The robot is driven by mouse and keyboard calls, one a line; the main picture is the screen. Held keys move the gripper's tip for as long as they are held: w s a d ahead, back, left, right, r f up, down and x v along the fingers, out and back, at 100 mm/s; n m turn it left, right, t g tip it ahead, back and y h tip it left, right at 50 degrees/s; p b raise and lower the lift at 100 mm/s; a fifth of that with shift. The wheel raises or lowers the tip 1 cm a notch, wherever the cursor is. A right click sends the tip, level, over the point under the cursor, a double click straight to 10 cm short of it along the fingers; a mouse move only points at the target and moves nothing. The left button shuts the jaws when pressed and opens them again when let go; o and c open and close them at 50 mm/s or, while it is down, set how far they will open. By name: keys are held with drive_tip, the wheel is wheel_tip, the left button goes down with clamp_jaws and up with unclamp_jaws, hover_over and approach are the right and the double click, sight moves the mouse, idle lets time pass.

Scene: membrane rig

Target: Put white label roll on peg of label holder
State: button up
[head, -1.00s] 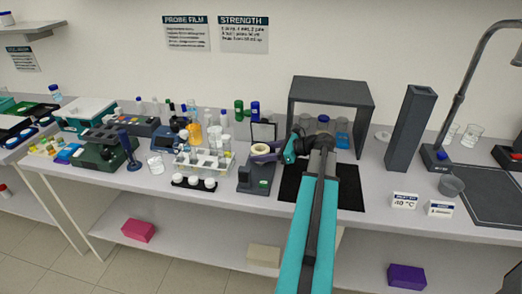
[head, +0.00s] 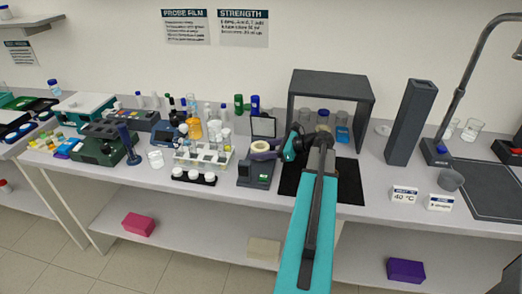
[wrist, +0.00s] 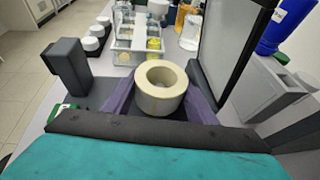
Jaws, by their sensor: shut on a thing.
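The white label roll (wrist: 160,90), a thick cream ring with an open centre, lies flat between the purple fingers of my gripper (wrist: 158,104) in the wrist view. My gripper is shut on it. In the head view, the roll (head: 260,147) is at the back of a small dark device that looks like the label holder (head: 256,175). In the wrist view, the holder's dark upright block (wrist: 68,66) stands to the left of the roll. The peg is not visible; I cannot tell whether the roll is around it or above it.
A rack of tubes (head: 203,158) and white-capped jars (head: 193,176) stand left of the holder. A dark-framed panel (head: 264,127) is close behind. A grey open hood (head: 330,84) stands to the right over a black mat (head: 345,185).

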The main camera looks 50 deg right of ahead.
drive_tip(key=shift+f, duration=0.35)
idle(0.6)
drive_tip(key=o, duration=1.1)
drive_tip(key=shift+r, duration=0.1)
drive_tip(key=shift+c, duration=0.2)
drive_tip(key=shift+d, duration=0.1)
drive_tip(key=shift+s+d+r, duration=0.2)
drive_tip(key=shift+s, duration=0.1)
drive_tip(key=b+v, duration=0.2)
drive_tip(key=v, duration=0.9)
drive_tip(key=shift+s, duration=0.4)
drive_tip(key=shift+s+d+r, duration=0.1)
drive_tip(key=shift+s+r, duration=0.25)
drive_tip(key=shift+s, duration=0.2)
